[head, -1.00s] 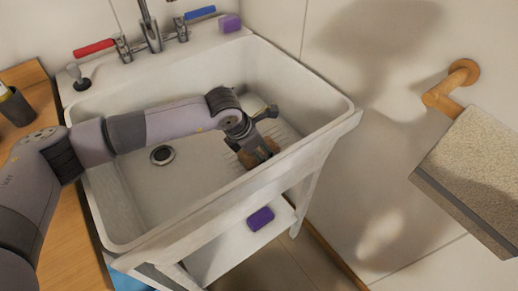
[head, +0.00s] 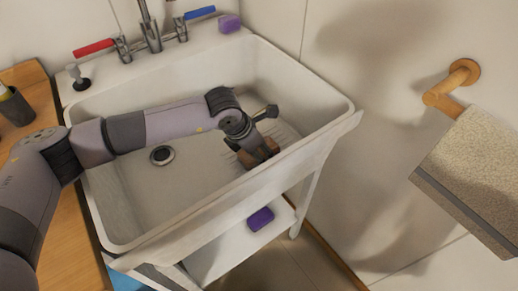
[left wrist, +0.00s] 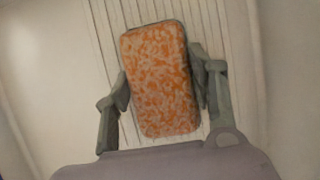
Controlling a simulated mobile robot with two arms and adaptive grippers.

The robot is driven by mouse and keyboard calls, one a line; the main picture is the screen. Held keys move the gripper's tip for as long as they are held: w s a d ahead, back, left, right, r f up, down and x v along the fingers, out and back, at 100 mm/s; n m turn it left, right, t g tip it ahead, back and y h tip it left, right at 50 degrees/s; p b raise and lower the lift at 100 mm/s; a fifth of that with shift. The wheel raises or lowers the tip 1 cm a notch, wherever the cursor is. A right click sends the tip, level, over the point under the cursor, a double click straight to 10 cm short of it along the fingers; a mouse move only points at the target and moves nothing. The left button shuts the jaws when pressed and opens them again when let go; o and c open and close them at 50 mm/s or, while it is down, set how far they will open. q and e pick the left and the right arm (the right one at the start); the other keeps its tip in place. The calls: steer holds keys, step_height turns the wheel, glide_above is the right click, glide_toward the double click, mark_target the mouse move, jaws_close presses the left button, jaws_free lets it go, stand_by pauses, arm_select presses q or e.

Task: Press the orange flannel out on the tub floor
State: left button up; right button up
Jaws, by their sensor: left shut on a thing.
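The orange flannel (left wrist: 160,80) is a mottled orange and pale block with rounded corners in the left wrist view. My left gripper (left wrist: 163,92) is shut on it, one finger against each long side. In the head view the flannel (head: 262,153) shows as a small brown-orange patch beneath my left gripper (head: 258,147), low in the right part of the white tub (head: 125,205). The ribbed tub floor lies behind the flannel in the wrist view. I cannot tell whether the flannel touches the floor. My right gripper is not in view.
The drain (head: 162,155) is left of the gripper. Taps with a red lever (head: 94,47) and a blue lever (head: 200,12) stand at the back. A purple block (head: 229,23) sits on the back ledge, another (head: 260,219) on the lower shelf. A towel (head: 475,165) hangs at right.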

arm_select(q)
steer(key=shift+s+a+f, duration=0.1)
steer(key=shift+s+f, duration=0.05)
steer(key=shift+f, duration=0.1)
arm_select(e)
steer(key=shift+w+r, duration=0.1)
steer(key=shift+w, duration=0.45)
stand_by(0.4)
arm_select(q)
steer(key=shift+r, duration=0.15)
steer(key=shift+r, duration=0.3)
step_height(320, 180, up, 2)
steer(key=shift+r+p, duration=0.25)
steer(key=shift+p, duration=0.45)
step_height(320, 180, up, 12)
steer(key=p, duration=0.4)
steer(key=shift+p, duration=0.4)
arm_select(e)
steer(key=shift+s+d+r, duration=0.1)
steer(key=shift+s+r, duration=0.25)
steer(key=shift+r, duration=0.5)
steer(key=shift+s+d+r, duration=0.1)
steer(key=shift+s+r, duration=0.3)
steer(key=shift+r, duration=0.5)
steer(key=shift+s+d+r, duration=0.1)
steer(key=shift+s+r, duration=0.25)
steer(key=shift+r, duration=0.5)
